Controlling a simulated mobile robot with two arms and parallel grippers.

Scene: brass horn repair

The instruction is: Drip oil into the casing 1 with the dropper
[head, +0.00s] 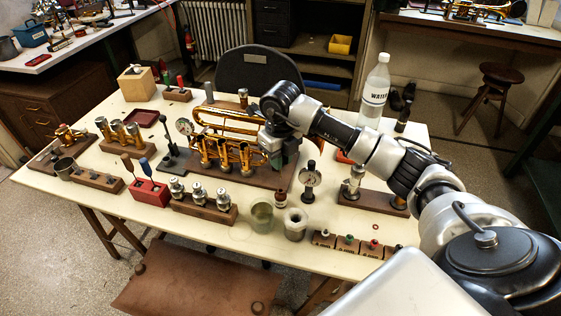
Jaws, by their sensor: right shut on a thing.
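The brass horn (228,122) is held on a wooden base in the middle of the table. Its valve casings (225,155) stand upright in a row at the front; I cannot read which is casing 1. My right gripper (277,157) is at the right end of the horn, just right of the casings, pointing down. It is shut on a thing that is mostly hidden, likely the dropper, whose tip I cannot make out. A small dark bottle with a reddish top (281,198) stands in front of the horn base. My left gripper is not in view.
A glass jar (262,217) and a metal cup (295,225) stand at the front. A valve rack (205,205) and red screwdriver block (150,191) are at front left.

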